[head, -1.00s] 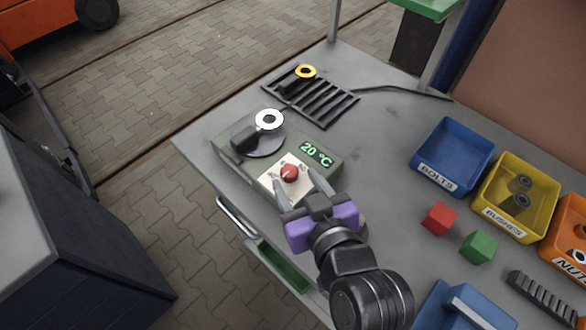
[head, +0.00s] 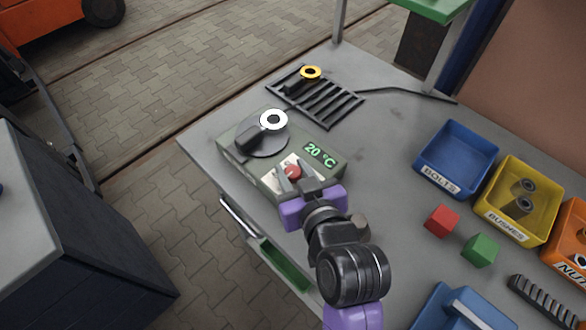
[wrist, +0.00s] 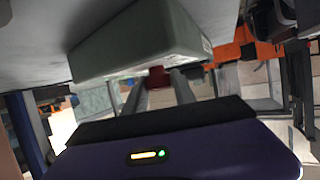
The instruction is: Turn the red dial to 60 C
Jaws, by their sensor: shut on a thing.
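The red dial (head: 293,171) sits on a pale plate on the front of a grey-green heater box (head: 262,177). The box's display (head: 318,154) reads 20 °C in green. My gripper (head: 292,175) is at the dial, its fingers closed on the dial's two sides. In the wrist view the red dial (wrist: 158,77) shows between the two grey fingertips (wrist: 159,80), under the edge of the box (wrist: 150,42). The dial's pointer and scale are mostly hidden by the fingers.
A white-and-black ring (head: 273,120) rests on the heater's round plate. A black rack (head: 325,103) with a yellow ring (head: 311,73) lies behind. Blue (head: 456,160) and yellow (head: 517,200) bins, a red cube (head: 442,221) and a green cube (head: 481,250) stand right.

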